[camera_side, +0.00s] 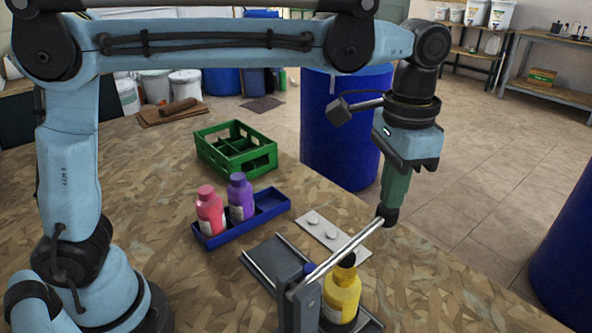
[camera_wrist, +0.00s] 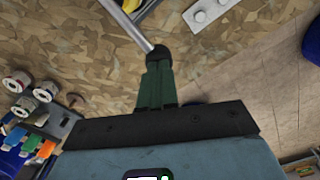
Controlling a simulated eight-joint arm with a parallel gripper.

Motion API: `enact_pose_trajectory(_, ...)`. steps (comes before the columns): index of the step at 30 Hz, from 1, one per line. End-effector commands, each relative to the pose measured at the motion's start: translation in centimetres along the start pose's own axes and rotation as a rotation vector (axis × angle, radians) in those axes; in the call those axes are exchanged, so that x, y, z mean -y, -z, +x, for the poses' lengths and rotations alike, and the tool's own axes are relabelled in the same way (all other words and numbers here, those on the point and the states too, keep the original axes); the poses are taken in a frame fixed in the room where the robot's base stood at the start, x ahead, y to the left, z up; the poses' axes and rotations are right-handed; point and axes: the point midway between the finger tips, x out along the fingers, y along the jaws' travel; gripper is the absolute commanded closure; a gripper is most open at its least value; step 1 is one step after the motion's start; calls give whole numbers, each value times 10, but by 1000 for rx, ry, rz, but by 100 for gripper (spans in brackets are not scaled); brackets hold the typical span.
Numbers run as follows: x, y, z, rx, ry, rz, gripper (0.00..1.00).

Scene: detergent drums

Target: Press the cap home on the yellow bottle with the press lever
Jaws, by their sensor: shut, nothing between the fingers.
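The yellow bottle (camera_side: 341,294) stands upright in the press at the bottom of the side view, partly hidden by the lever and post. A black piece (camera_side: 348,260) is at its top; whether it is the cap or part of the press is unclear. The press lever (camera_side: 345,249) is a silver bar slanting up right to a black knob (camera_side: 388,217). My gripper (camera_side: 390,205) points down, green fingers shut, with its tips at the knob; contact cannot be told for sure. In the wrist view the fingers (camera_wrist: 157,72) meet the knob, and the lever (camera_wrist: 130,24) runs up left.
A blue tray (camera_side: 244,233) holds a red bottle (camera_side: 210,211) and a purple bottle (camera_side: 241,196). A white strip (camera_side: 342,248) with two round white pieces lies behind the lever. A green crate (camera_side: 205,150) stands farther back. A blue drum (camera_side: 335,135) stands beyond the table edge.

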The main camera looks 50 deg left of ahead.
Motion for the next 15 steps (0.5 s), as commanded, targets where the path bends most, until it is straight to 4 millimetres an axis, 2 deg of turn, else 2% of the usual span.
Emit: enact_pose_trajectory(15, -2, -3, -19, 1, 0, 0, 100)
